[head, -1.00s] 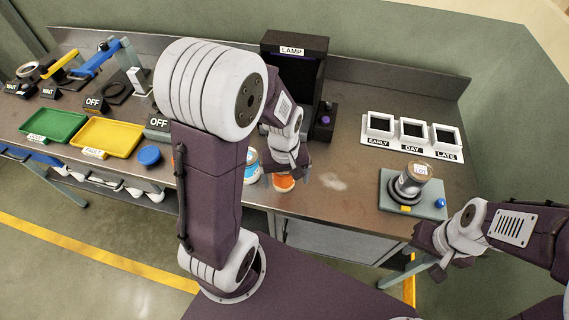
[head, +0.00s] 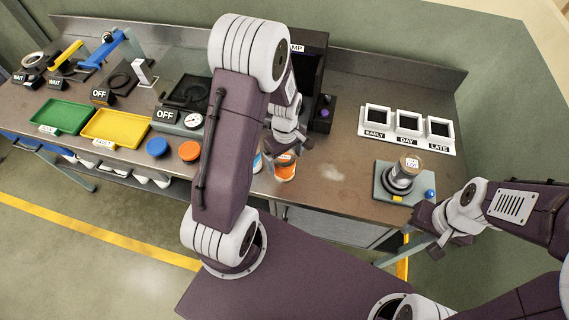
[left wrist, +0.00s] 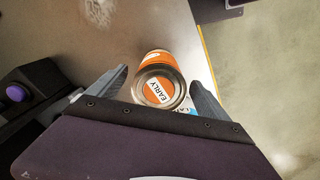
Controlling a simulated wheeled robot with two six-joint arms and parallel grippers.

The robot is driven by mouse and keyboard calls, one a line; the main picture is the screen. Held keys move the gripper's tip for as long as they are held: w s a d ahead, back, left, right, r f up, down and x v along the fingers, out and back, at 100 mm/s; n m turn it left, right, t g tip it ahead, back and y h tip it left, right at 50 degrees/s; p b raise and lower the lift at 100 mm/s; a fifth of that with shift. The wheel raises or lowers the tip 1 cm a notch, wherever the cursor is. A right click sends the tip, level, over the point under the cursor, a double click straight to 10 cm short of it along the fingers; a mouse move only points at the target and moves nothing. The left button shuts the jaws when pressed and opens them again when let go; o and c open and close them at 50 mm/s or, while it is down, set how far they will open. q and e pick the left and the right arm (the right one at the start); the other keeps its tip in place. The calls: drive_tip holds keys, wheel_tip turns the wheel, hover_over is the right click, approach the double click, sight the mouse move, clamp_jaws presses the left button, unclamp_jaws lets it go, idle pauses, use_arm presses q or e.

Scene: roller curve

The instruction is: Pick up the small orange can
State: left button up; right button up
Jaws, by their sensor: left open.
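The small orange can (head: 285,171) stands upright near the bench's front edge. In the left wrist view its orange body and top with an "EARLY" label (left wrist: 157,88) show. My left gripper (head: 286,143) is open and close above the can. In the left wrist view the can appears between its two spread fingers, with nothing seen clamped. A blue and white can (head: 257,162) is beside it, largely hidden behind my left arm; a blue bit shows by the right finger. My right gripper (head: 440,238) is off the bench at right; its jaw gap is unclear.
A black lamp box (head: 310,68) stands behind the can. A grey stand with a jar (head: 408,165) and three white-framed slots (head: 408,125) are to the right. Bench between can and stand is clear.

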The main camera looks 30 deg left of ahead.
use_arm(q)
wheel_tip(320, 180, down, 4)
drive_tip(key=shift+r, duration=0.1)
drive_tip(key=shift+w, duration=0.15)
drive_tip(key=c, duration=1.6)
drive_tip(key=shift+r, duration=0.25)
drive_tip(key=r, duration=0.2)
drive_tip(key=s+r, duration=0.1)
drive_tip(key=r, duration=0.1)
drive_tip(key=shift+d, duration=0.2)
drive_tip(key=s+d+r, duration=0.1)
drive_tip(key=s+r, duration=0.1)
drive_tip(key=s, duration=0.1)
drive_tip(key=s+d+r, duration=0.2)
drive_tip(key=s, duration=0.1)
drive_tip(key=s+d+r+b, duration=0.1)
drive_tip(key=s+r, duration=0.1)
drive_tip(key=s, duration=0.1)
drive_tip(key=shift+s+d+r, duration=0.15)
drive_tip(key=shift+s+d, duration=0.15)
drive_tip(key=shift+d, duration=0.1)
